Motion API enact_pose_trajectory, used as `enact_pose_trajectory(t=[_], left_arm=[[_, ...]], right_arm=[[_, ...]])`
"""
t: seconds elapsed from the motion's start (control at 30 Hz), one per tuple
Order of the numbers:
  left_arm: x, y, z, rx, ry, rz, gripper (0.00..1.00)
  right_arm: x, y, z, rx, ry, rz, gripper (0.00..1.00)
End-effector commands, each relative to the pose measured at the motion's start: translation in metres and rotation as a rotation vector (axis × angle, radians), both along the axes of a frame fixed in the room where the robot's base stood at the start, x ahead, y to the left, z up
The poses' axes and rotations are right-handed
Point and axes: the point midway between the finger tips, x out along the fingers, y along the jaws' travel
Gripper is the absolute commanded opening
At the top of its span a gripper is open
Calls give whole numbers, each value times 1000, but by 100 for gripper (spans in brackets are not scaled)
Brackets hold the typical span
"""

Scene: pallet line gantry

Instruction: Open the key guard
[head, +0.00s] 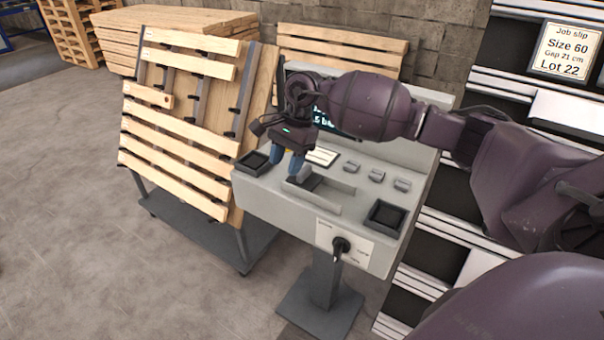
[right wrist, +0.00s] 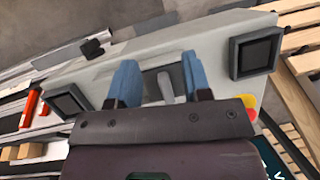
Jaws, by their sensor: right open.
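A grey control console (head: 370,225) stands on a post. On its top is a grey raised part (head: 325,200), which looks like the key guard, with a darker grey piece (head: 303,182) at its left end. My right gripper (head: 287,168) points down just above this part. In the right wrist view its two blue fingers (right wrist: 160,65) are apart, with a grey upright tab (right wrist: 166,87) seen between them and no clear contact. The gripper hides part of the console top. I cannot tell the guard's exact position. My left gripper is not in view.
Black square trays (head: 386,216) and (head: 253,163) sit at the console's ends. A black rotary knob (head: 341,246) is on its front. Several small grey switches (head: 376,175) line the top. A slatted pallet (head: 175,140) leans on a cart at left. A job slip (head: 567,52) hangs at right.

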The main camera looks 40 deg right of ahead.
Motion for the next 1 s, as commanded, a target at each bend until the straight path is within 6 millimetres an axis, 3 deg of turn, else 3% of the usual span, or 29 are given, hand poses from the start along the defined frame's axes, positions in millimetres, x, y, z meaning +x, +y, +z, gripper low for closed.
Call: enact_pose_trajectory(t=[0.03,0.13,0.37,1.0], left_arm=[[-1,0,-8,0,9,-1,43],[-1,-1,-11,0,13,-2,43],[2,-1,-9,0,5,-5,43],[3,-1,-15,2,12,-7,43]], right_arm=[[8,-19,5,-89,-13,29,45],[17,-46,21,-219,-27,69,45],[21,-69,32,-325,-29,98,45],[21,-68,-61,-320,-29,97,45]])
